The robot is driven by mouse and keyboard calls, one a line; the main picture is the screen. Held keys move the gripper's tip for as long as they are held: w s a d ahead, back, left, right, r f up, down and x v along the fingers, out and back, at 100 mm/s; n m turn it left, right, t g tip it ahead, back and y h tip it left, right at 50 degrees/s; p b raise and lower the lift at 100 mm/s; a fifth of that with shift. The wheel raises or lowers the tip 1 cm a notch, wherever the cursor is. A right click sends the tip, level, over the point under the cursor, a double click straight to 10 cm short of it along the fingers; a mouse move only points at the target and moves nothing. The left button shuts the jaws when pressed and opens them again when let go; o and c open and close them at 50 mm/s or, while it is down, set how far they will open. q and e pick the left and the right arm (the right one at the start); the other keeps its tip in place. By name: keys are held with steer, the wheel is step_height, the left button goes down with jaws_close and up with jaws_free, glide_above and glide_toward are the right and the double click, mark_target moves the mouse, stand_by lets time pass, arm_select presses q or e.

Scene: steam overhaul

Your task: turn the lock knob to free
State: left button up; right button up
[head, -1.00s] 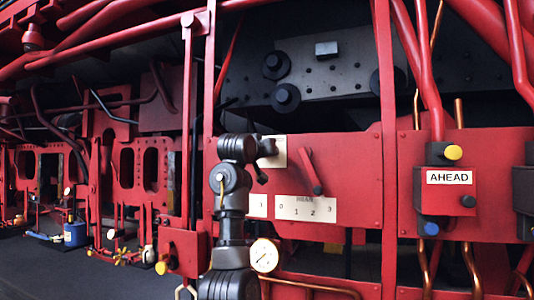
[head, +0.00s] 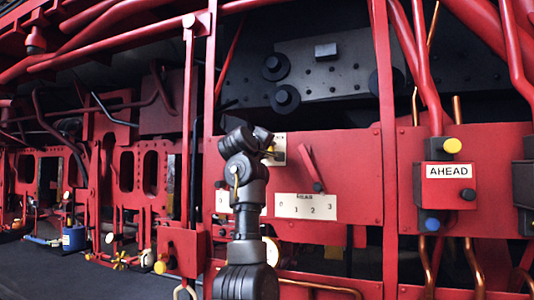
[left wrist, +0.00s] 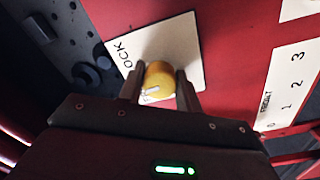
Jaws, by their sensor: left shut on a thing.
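The lock knob (left wrist: 159,82) is a small yellow cap on a pale plate (left wrist: 188,45) lettered "OCK", its first letter covered. More lettering on the plate is hidden behind the knob and fingers. My left gripper (left wrist: 160,86) has one finger on each side of the knob and is shut on it. In the head view the plate (head: 280,146) is a small pale patch on the red panel, and my left wrist mostly covers the knob. My right gripper is not in view.
A red lever (head: 311,167) stands right of the plate, above a scale plate (head: 306,206) numbered 0 to 3. Farther right is a red box with an "AHEAD" sign (head: 449,172) and a yellow button (head: 452,146). A gauge (head: 271,251) is partly hidden by my arm.

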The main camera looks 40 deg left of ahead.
arm_select(q)
steer(key=n, duration=0.4)
steer(key=shift+n+b, duration=0.3)
steer(key=shift+n, duration=2.1)
steer(key=o, duration=1)
steer(key=shift+c, duration=0.2)
steer(key=shift+s, duration=0.1)
